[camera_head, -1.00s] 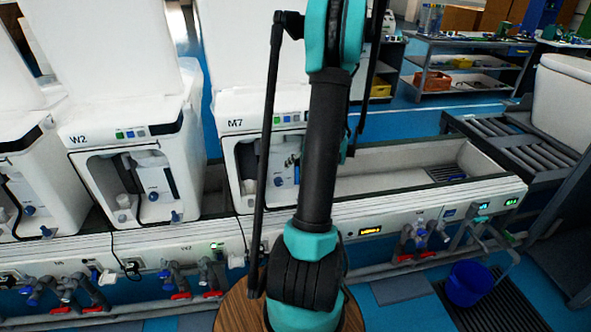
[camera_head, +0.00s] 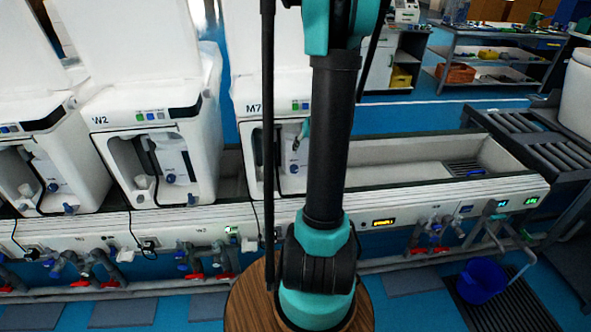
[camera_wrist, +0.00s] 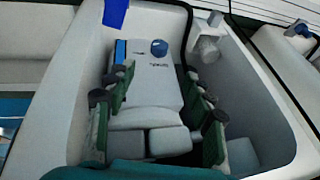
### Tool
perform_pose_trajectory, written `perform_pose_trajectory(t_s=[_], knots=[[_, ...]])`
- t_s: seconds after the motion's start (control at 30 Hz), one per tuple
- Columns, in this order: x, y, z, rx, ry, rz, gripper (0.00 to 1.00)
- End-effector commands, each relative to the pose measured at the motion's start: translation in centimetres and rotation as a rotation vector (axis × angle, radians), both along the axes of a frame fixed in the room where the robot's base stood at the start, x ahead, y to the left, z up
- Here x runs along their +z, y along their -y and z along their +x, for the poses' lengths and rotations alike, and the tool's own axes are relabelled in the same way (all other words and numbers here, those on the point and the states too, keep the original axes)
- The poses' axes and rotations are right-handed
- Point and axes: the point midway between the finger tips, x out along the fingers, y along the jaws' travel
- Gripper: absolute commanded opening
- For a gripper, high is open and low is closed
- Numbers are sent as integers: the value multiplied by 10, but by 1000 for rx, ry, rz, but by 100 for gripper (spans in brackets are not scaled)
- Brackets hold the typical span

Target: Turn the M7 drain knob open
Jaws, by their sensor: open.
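The white M7 unit (camera_head: 254,107) stands partly behind my arm in the head view. A blue knob (camera_head: 294,169) shows on the panel in its open front. In the wrist view, a blue round knob (camera_wrist: 159,47) sits on a white panel with small, unreadable lettering. My gripper (camera_wrist: 156,74) is open, its green and dark fingers spread to either side below this knob, touching nothing that I can make out. In the head view only a small part of my gripper (camera_head: 299,140) shows at the M7 opening. I cannot read which knob is the drain one.
White walls (camera_wrist: 250,95) enclose the recess around my gripper. Another blue knob (camera_wrist: 298,28) is outside it. The W2 unit (camera_head: 150,115) stands left of M7. A blue bucket (camera_head: 482,281) stands on the floor.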

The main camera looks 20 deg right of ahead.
Motion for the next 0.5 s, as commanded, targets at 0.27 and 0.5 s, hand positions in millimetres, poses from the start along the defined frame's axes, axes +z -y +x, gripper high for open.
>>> perform_pose_trajectory(t_s=[0.27, 0.5], knots=[[-36, -4, 17, 1, 0, 0, 53], [-65, -6, 31, 1, 0, 0, 53]])
